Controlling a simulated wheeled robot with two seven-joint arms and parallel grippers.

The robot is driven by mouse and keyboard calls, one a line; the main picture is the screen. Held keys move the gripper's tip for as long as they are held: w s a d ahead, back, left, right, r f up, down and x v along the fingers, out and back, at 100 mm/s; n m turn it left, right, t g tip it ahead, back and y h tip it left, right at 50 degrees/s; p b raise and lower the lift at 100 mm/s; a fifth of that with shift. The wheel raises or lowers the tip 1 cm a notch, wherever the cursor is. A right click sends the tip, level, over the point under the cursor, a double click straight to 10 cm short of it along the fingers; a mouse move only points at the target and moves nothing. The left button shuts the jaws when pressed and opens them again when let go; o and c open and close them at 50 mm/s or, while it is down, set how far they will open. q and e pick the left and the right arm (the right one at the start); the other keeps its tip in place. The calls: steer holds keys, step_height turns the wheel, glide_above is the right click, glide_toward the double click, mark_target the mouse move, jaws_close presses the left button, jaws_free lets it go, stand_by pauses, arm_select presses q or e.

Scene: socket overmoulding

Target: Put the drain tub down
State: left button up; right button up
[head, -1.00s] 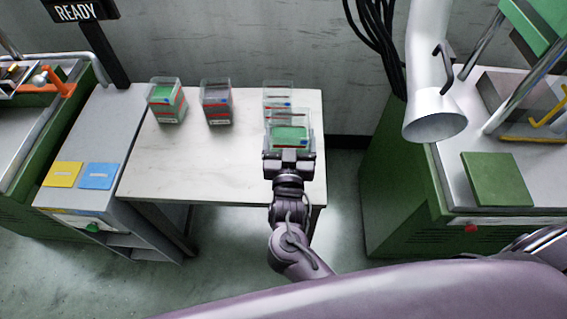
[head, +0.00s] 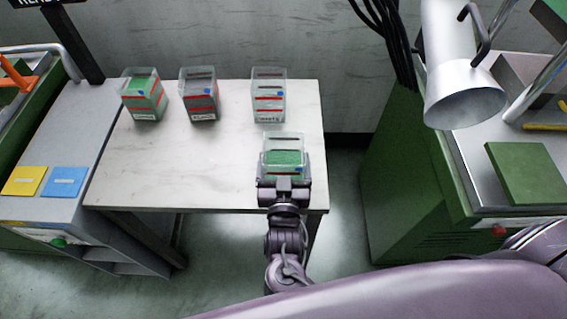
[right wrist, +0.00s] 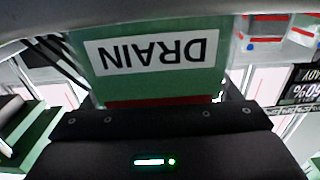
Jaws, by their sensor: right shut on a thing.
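The drain tub (head: 284,157) is a clear box with green contents. It is in my right gripper (head: 284,180), over the front right part of the white table (head: 200,180). In the right wrist view its label (right wrist: 152,52) reads DRAIN, upside down, on a green face close to the camera. My right gripper is shut on the tub. Whether the tub's base touches the table cannot be told. My left gripper is not in view.
A tub with green contents (head: 143,98), a grey one (head: 199,100) and a clear one with red stripes (head: 268,105) stand along the table's back. The table's middle is clear. A green machine (head: 400,170) and silver duct (head: 462,95) stand right.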

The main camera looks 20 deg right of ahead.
steer(key=shift+s+r, duration=0.15)
steer(key=shift+s, duration=0.05)
steer(key=o, duration=1.2)
steer(key=shift+f, duration=0.2)
steer(key=shift+r, duration=0.1)
steer(key=v, duration=1.2)
steer(key=shift+b, duration=0.45)
steer(key=shift+s+a, duration=0.1)
